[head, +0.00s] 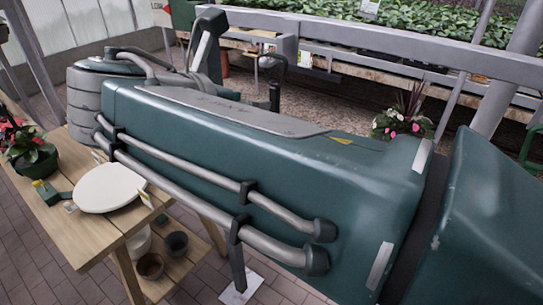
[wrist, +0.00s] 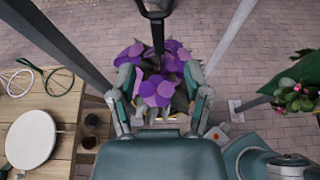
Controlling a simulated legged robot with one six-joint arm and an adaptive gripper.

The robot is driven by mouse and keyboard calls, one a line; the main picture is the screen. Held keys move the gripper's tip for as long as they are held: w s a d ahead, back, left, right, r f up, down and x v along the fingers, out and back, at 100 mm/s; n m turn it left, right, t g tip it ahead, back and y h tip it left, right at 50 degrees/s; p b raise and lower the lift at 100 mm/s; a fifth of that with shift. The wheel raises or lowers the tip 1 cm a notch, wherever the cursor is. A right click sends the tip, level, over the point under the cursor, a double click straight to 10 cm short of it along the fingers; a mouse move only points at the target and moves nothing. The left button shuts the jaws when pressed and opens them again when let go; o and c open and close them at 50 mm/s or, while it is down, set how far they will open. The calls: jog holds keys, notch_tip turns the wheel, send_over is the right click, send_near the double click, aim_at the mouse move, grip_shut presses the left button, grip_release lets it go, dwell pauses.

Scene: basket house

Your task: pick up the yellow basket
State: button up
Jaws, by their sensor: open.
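My gripper (wrist: 162,78) is open in the wrist view, one finger on each side of a cluster of purple flowers (wrist: 157,88). A dark hanger-like piece (wrist: 157,30) comes down from the top edge to the flowers. A small yellow patch (wrist: 172,119) shows below the flowers, between the fingers. I cannot tell whether it belongs to the yellow basket; no whole yellow basket is visible. The flowers and gripper cover that spot, and I cannot tell whether the fingers touch anything. In the head view, my large green arm fills the middle.
A wooden table (head: 83,232) at left holds a round white plate (head: 108,188) and a red-leaved potted plant (head: 27,150). Dark pots (head: 176,244) stand on its lower shelf. A long plant bench (head: 330,68) runs behind. Pink flowers (wrist: 300,95) are at right. Brick floor lies beyond.

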jog(key=x, duration=0.8)
jog(key=shift+w+f, duration=0.25)
jog(key=shift+f, duration=0.05)
grip_shut()
jog(key=shift+r, duration=0.1)
